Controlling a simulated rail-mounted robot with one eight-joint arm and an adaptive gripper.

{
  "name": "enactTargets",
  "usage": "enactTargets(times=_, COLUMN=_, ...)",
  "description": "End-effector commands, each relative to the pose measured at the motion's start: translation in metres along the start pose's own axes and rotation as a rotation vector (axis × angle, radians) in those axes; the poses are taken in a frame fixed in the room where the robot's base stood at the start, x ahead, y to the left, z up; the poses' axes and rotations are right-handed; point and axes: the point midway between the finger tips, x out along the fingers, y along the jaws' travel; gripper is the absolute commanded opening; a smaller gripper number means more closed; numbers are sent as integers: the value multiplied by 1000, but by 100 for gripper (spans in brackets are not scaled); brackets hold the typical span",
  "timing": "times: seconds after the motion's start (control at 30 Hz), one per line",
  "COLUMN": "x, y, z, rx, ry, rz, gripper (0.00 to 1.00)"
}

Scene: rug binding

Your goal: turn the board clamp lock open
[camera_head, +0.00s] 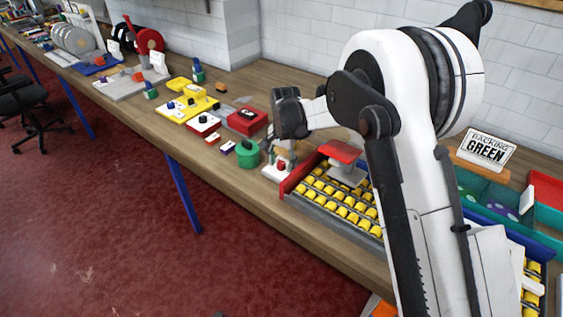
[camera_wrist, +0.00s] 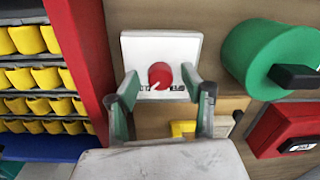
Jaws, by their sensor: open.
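A red round knob (camera_wrist: 160,75) with a pale pointer mark sits on a white plate (camera_wrist: 140,45) in the wrist view. Small dark lettering beside the knob is too small to read. I take this to be the board clamp lock. The knob also shows in the head view (camera_head: 281,165), low on the bench. My gripper (camera_wrist: 160,83) is open, with one finger to each side of the knob. I cannot tell whether either finger touches it.
A red-edged tray of yellow rollers (camera_head: 340,202) stands close right of the plate in the head view. A green cylinder (camera_head: 248,154) and a red box (camera_head: 247,120) stand close by on the left. Yellow fixtures (camera_head: 187,105) lie farther along the bench.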

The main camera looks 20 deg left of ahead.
Motion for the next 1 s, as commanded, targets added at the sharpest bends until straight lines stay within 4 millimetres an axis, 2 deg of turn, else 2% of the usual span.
enactTargets(times=0.07, x=0, y=0, z=0, rx=0, ry=0, rz=0, gripper=43)
enactTargets(times=0.4, x=0, y=0, z=0, rx=0, ry=0, rz=0, gripper=0)
enactTargets(times=0.77, x=1, y=0, z=0, rx=-58, ry=-3, rz=0, gripper=0)
enactTargets(times=1.0, x=3, y=0, z=0, rx=-217, ry=-10, rz=0, gripper=0)
